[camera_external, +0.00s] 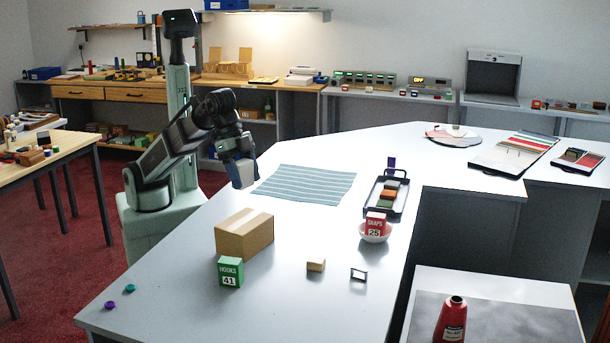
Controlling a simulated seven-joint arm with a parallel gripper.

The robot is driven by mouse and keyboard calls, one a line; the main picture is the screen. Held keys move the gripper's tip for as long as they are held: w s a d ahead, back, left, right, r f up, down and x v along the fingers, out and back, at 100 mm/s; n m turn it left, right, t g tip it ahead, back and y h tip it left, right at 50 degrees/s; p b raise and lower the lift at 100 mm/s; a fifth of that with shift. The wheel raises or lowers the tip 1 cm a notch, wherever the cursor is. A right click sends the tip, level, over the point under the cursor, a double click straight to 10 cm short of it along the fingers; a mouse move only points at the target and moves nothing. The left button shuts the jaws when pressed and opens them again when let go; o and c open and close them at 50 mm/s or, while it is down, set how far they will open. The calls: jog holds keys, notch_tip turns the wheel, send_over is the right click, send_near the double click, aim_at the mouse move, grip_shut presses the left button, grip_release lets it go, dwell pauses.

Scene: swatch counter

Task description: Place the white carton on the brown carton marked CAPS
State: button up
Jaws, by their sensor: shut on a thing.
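My gripper (243,184) is at the end of my arm, over the counter's left edge beside the striped cloth. It is shut on a pale, whitish block-like thing (244,173), which looks like the white carton; its face is small and in shade, and I cannot read any mark. No carton with a readable CAPS mark shows. A large plain brown box (244,236) stands on the counter in front of the gripper, with no lettering visible.
A green HOOKS carton (230,272) stands before the brown box. A black tray (374,200) holds several blocks. A striped cloth (305,184) lies flat.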

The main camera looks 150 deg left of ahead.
aim_at(250, 223)
jog(key=shift+s+d+f, duration=0.1)
jog(key=shift+s, duration=0.1)
jog(key=shift+f+m, duration=0.4)
jog(key=shift+f, duration=4.55)
jog(key=shift+f, duration=0.2)
jog(key=o, duration=1.1)
jog(key=shift+r, duration=0.15)
jog(key=v, duration=1.2)
